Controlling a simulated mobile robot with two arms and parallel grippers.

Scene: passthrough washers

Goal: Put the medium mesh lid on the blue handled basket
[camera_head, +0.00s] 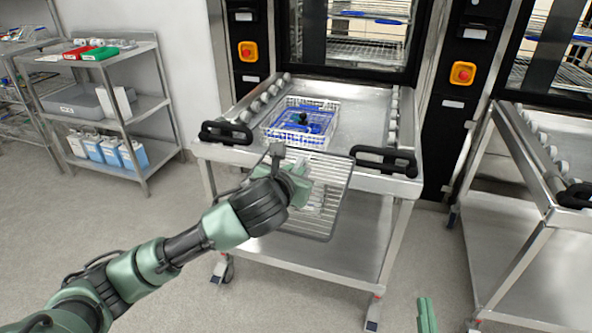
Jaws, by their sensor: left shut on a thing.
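The mesh lid (329,190) is a flat grey wire panel. My left gripper (299,178) is shut on its left side and holds it tilted steeply in front of the cart's front edge. The basket (291,138) is white wire with blue parts and a small black object in it. It sits on the cart's top, beyond the gripper and the lid. The lid is apart from the basket. A green piece of my right arm (427,316) shows at the bottom edge; whether its gripper is open or shut cannot be seen.
The steel cart (352,125) has rollers along both sides and black handles (385,160) at its front, standing before a washer (355,35). A second cart (515,195) stands at the right. A shelf (125,110) with trays and bottles stands at the left. The floor between is clear.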

